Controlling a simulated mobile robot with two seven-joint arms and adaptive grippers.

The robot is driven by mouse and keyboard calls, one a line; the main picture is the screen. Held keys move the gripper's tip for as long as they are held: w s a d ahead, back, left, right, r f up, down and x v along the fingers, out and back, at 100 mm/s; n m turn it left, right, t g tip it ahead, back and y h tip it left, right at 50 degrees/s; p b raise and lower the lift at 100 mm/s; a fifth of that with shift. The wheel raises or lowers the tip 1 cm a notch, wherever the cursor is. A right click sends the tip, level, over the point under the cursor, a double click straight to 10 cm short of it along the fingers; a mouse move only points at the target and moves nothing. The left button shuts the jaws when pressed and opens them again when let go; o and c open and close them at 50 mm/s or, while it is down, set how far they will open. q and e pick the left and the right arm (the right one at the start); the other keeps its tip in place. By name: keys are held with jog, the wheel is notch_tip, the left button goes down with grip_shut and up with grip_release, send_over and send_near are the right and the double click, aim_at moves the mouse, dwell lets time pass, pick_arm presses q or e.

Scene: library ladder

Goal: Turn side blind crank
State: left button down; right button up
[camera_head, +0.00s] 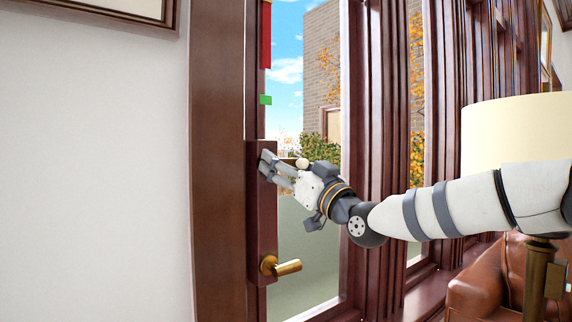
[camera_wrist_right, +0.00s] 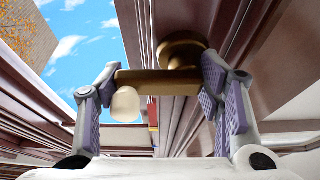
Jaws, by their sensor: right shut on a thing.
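The blind crank has a brass arm (camera_wrist_right: 158,83) with a round brass base (camera_wrist_right: 182,50) and a cream knob (camera_wrist_right: 126,104), seen in the right wrist view. In the head view its cream knob (camera_head: 302,163) shows just above my right gripper (camera_head: 275,168), at the dark wooden window post. My right gripper's fingers (camera_wrist_right: 160,76) are shut on the crank, one at each end of the brass arm. The knob hangs between the fingers. The fingers hide much of the crank in the head view. My left gripper is not in view.
A brass lever handle (camera_head: 281,267) sits lower on the same post. A red strip (camera_head: 266,38) and a small green block (camera_head: 265,100) are above. A cream lampshade (camera_head: 515,133) and a brown leather chair (camera_head: 480,283) stand at the right, near my right arm.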

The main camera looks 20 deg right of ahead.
aim_at(261, 152)
jog(key=shift+r, duration=0.1)
